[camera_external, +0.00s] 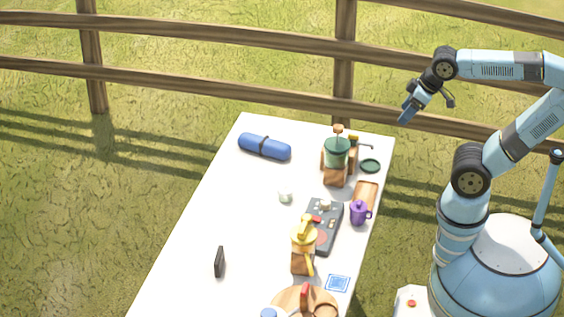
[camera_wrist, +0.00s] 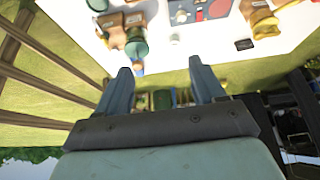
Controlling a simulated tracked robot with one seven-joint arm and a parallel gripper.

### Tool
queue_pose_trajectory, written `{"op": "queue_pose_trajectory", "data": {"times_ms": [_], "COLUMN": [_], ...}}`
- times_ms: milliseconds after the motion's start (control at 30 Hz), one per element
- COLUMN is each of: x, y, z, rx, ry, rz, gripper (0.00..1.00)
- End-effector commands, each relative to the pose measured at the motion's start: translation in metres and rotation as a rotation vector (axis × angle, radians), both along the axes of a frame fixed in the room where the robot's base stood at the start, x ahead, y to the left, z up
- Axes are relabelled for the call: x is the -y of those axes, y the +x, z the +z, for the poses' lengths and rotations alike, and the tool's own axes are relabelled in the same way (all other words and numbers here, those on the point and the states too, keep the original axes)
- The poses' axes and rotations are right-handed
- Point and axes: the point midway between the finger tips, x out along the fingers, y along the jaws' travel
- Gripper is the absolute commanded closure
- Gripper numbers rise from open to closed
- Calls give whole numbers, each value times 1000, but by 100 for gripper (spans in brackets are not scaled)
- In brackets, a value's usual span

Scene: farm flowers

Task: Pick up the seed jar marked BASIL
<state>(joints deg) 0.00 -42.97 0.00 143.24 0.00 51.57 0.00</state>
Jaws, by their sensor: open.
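My gripper (camera_external: 408,108) is raised in the air past the table's far right edge, clear of everything on it. In the wrist view its two fingers stand wide apart with nothing held between them (camera_wrist: 160,70). I can read no BASIL label in either view, so I cannot tell which thing is that jar. A small pale jar-like item (camera_external: 285,195) stands on the white table (camera_external: 200,215) near its middle. A larger green-topped container (camera_external: 337,152) stands with brown wooden parts at the far right; it also shows in the wrist view (camera_wrist: 136,48).
A blue roll (camera_external: 264,146) lies at the table's far left. A purple pot (camera_external: 359,212), a dark panel (camera_external: 323,225) and a yellow-and-brown item (camera_external: 303,245) crowd the right side. A small dark upright item (camera_external: 219,261) stands left. The left half is mostly clear. A wooden fence (camera_external: 220,82) runs behind.

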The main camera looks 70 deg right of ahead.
Motion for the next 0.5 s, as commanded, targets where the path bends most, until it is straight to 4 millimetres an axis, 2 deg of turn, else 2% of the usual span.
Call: {"op": "queue_pose_trajectory", "data": {"times_ms": [133, 367, 500], "x": [0, 0, 4], "y": [0, 1, 9], "z": [0, 0, -5], "rx": [0, -3, -40], "ry": [0, -4, -50], "rz": [0, 3, 32], "gripper": [19, 19, 19]}}
